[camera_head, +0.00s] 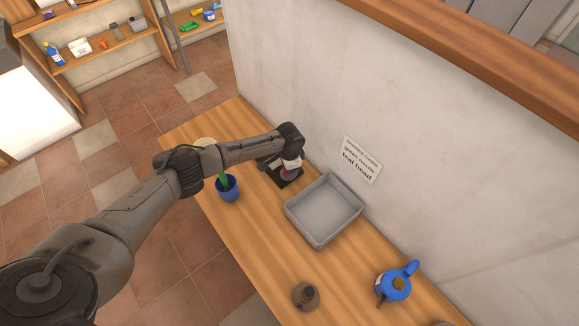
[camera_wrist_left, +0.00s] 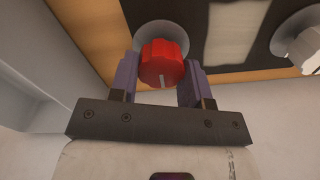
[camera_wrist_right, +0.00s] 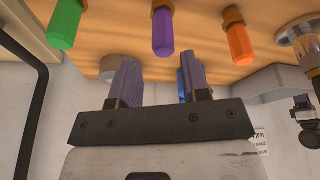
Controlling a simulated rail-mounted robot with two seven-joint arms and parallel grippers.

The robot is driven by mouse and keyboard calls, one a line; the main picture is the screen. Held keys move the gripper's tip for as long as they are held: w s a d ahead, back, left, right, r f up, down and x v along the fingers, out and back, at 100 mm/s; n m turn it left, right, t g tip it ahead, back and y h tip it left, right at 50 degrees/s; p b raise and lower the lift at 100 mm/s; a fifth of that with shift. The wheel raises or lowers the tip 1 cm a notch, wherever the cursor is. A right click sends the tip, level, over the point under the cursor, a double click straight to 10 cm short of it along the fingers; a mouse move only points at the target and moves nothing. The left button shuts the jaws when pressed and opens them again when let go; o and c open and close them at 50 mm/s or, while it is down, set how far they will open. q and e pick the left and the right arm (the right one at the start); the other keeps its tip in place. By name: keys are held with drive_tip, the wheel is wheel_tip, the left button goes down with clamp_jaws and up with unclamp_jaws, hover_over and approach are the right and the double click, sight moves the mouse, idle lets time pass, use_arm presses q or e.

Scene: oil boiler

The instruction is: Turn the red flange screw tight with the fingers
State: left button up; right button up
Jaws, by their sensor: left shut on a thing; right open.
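The red flange screw (camera_wrist_left: 162,64) is a ribbed red knob with a pale line on its face, in front of a round grey flange (camera_wrist_left: 152,32) on a dark panel (camera_wrist_left: 230,65). My left gripper (camera_wrist_left: 160,72) is shut on it, one finger on each side. In the head view my left gripper (camera_head: 291,161) is at a small dark device (camera_head: 286,179) near the wall, and the screw is mostly hidden. My right gripper (camera_wrist_right: 158,72) is open and empty in its wrist view; the head view does not show it.
A second, pale knob (camera_wrist_left: 309,47) is beside the red one. A grey tray (camera_head: 323,211), a blue pot (camera_head: 228,188), a brown jar (camera_head: 305,296) and a blue can (camera_head: 396,284) stand on the table. Green (camera_wrist_right: 65,24), purple (camera_wrist_right: 163,33) and orange (camera_wrist_right: 239,43) handles are near my right gripper.

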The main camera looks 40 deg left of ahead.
idle(0.4)
use_arm(q)
drive_tip(key=o, duration=0.9)
drive_tip(key=shift+r+b, duration=0.8)
drive_tip(key=shift+r, duration=6.1)
